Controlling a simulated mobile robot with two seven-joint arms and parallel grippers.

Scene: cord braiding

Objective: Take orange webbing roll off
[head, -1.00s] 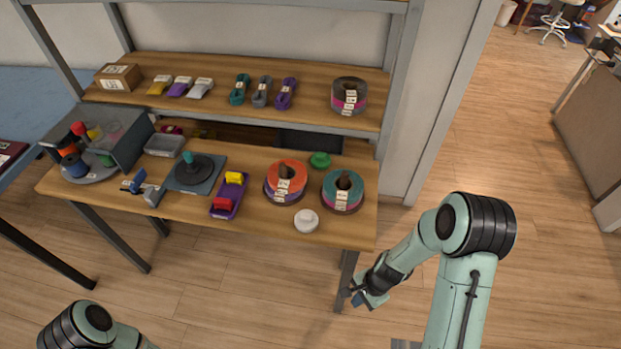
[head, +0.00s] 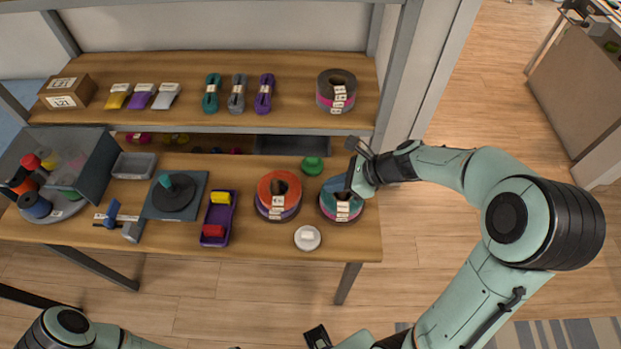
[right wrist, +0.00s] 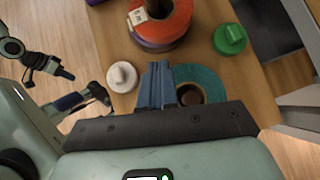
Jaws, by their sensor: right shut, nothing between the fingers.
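The orange webbing roll (head: 268,188) lies flat on top of a purple roll (head: 280,215) on the workbench. It has a dark core and a white label. It also shows at the top of the right wrist view (right wrist: 178,24). My right gripper (head: 333,184) is shut and empty, to the right of the orange roll, over the teal roll (head: 352,205). In the right wrist view its blue fingers (right wrist: 158,82) cover part of the teal roll (right wrist: 212,82); I cannot tell whether they touch it. My left arm shows low in the head view; its jaw state is unclear.
A green knobbed piece (head: 313,166) stands behind the rolls, and a white round piece (head: 307,238) stands in front. A purple tray (head: 218,222) with yellow and red blocks lies left. The shelf (head: 300,80) overhangs the bench's back.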

